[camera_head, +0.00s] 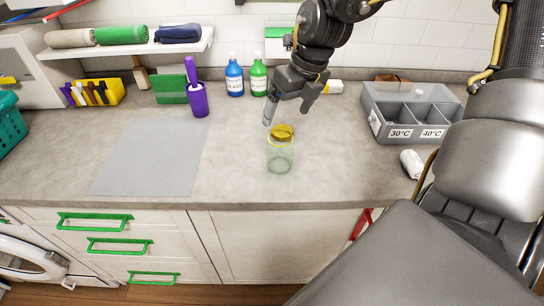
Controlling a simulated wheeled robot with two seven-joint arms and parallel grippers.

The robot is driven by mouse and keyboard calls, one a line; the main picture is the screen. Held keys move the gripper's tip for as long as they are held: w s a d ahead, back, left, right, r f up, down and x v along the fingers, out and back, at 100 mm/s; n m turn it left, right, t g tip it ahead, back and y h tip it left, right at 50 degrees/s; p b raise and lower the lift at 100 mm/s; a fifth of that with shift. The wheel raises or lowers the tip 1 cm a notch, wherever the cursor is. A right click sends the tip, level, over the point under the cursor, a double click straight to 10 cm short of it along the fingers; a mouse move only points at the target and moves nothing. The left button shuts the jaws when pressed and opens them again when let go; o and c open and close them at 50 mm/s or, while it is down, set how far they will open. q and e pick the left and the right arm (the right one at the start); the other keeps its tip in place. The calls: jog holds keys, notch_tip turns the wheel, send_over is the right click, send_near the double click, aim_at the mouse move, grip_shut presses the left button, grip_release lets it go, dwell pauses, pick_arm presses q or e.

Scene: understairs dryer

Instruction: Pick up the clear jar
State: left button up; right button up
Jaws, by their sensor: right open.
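The clear jar (280,160) stands upright on the grey counter (235,170), near its front edge. It is see-through with a yellow top. My right gripper (287,116) is open and empty, coming down from above. In the picture its fingertips are just above the jar's top. I cannot tell whether they touch it. My left gripper is not in view.
A grey sorting box (410,125) stands at the right, with a white item (412,163) in front. Blue (234,80) and green (258,80) bottles stand behind my right gripper. A purple lint roller (196,90) and a grey mat (150,158) are left. The counter beside the jar is clear.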

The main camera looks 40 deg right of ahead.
aim_at(281, 133)
jog(key=shift+s+a+r+n+g+h+b, duration=0.2)
jog(key=shift+a+n+g+h+b, duration=0.2)
jog(key=shift+h, duration=0.2)
jog(key=shift+a+r, duration=0.15)
jog(key=shift+r, duration=0.05)
jog(key=f, duration=0.3)
jog(key=w+f, duration=0.1)
jog(key=f, duration=0.1)
jog(key=shift+f+p, duration=0.25)
jog(key=shift+p, duration=0.05)
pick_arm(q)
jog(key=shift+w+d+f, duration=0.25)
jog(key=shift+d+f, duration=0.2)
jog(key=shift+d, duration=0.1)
pick_arm(e)
jog(key=shift+s+f, duration=0.1)
jog(key=shift+f, duration=0.2)
jog(key=shift+w+d+f+p, duration=0.1)
jog(key=shift+w+f+p, duration=0.2)
jog(key=shift+f, duration=0.45)
jog(key=shift+w+d+f+p, duration=0.15)
jog(key=shift+f+p, duration=0.15)
jog(key=shift+f, duration=0.45)
jog(key=shift+w+a+f+p, duration=0.1)
jog(key=shift+w+f+p, duration=0.2)
jog(key=shift+f, duration=0.45)
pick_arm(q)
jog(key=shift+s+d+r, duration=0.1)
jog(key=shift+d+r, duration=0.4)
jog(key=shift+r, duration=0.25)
